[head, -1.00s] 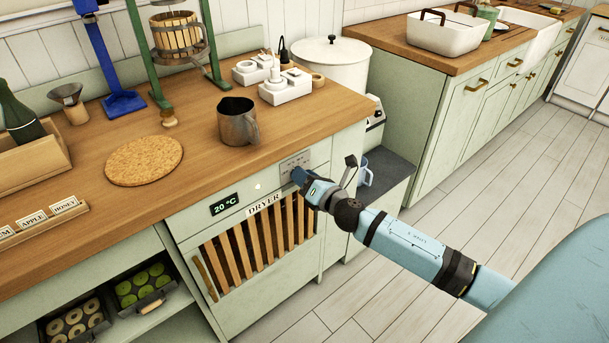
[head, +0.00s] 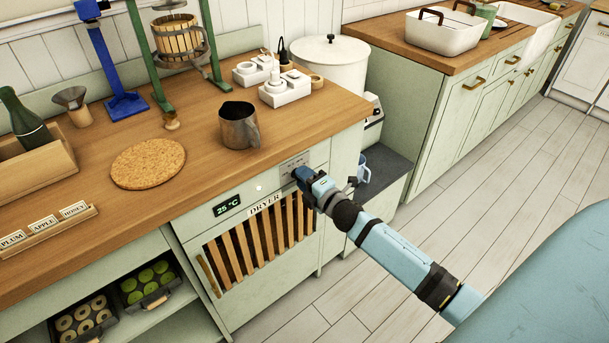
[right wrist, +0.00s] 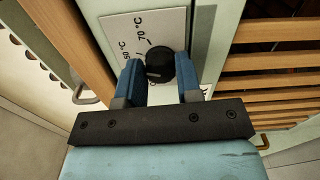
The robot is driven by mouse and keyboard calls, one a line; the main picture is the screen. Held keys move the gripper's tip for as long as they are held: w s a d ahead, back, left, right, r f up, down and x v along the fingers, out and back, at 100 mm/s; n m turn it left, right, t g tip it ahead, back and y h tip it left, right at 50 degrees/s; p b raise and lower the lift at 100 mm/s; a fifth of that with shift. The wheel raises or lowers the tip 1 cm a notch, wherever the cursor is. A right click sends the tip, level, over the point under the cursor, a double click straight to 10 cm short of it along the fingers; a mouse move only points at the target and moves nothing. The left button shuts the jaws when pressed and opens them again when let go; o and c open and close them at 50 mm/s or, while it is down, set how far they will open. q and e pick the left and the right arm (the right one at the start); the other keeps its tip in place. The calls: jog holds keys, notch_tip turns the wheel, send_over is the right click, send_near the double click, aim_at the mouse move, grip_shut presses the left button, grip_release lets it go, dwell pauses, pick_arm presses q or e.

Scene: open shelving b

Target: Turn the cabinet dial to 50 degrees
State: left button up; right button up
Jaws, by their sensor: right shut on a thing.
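The dryer cabinet (head: 323,218) has a small display (head: 227,206) that reads 25 °C. A round black dial (right wrist: 160,66) sits on a pale plate (right wrist: 113,30) printed with temperature marks; 70 °C shows on it in the right wrist view. My right gripper (right wrist: 160,80) has its blue fingers on either side of the dial and is shut on it. In the head view my right gripper (head: 302,176) is at the plate on the dryer's front and hides the dial. My left gripper is not in view.
A metal jug (head: 238,126) stands on the wooden counter (head: 210,165) near its edge, above the dryer. A cork mat (head: 148,163) lies to its left. The dryer's slatted door (head: 265,238) is below the display. Open floor lies to the right.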

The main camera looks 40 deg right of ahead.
jog(key=shift+m, duration=0.5)
jog(key=o, duration=0.9)
jog(key=s, duration=0.9)
jog(key=s+d+p, duration=0.1)
jog(key=s, duration=0.3)
jog(key=shift+s, duration=0.35)
